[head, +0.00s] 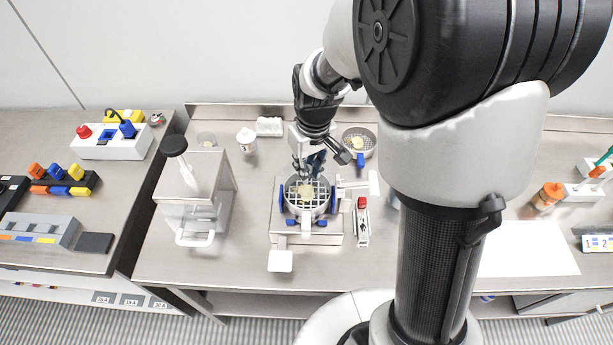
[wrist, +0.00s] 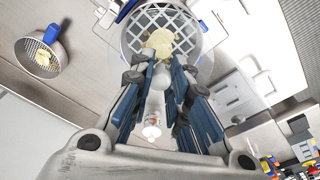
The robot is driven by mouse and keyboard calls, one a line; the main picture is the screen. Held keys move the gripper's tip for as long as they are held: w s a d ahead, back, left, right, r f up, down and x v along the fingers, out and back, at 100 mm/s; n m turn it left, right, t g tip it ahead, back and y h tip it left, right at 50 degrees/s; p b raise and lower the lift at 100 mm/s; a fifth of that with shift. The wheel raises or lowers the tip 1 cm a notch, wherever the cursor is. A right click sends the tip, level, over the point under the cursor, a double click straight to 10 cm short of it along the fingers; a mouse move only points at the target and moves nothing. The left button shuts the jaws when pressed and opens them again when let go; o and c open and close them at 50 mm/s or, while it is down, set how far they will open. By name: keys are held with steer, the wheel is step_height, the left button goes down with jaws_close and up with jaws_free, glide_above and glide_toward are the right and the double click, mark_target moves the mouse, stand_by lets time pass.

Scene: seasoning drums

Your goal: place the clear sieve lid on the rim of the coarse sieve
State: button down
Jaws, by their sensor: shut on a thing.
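The coarse sieve (head: 306,210) is a round grey ring with a wide white grid and blue side grips, on a grey stand at the middle of the bench. A yellowish lump shows at its grid. My gripper (head: 306,172) is low over the sieve's back side, pointing down. In the wrist view, its blue-padded fingers (wrist: 163,72) are shut on the clear sieve lid (wrist: 188,50), a see-through disc in front of the sieve grid (wrist: 170,14). The lid is hard to make out in the head view. I cannot tell whether it touches the rim.
A second sieve with a yellow lump (head: 359,141) stands behind right, also in the wrist view (wrist: 42,58). A white jar (head: 246,140) and a box-like machine with a black knob (head: 174,146) are left. A small red-topped device (head: 362,222) stands close right of the stand.

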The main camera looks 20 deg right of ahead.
mark_target(311, 180)
steer(key=shift+f+b, duration=0.55)
steer(key=shift+f, duration=1.8)
steer(key=shift+f, duration=0.15)
steer(key=c, duration=1.5)
jaws_free()
steer(key=shift+c, duration=0.2)
step_height(311, 180, up, 12)
steer(key=s+p, duration=0.1)
steer(key=p, duration=0.2)
steer(key=s+r+m+t, duration=0.1)
steer(key=s+r, duration=0.4)
steer(key=s, duration=0.5)
steer(key=s+r+m+t, duration=0.1)
steer(key=s+r, duration=0.4)
steer(key=s, duration=0.5)
steer(key=shift+m+t, duration=0.4)
steer(key=shift+t, duration=0.2)
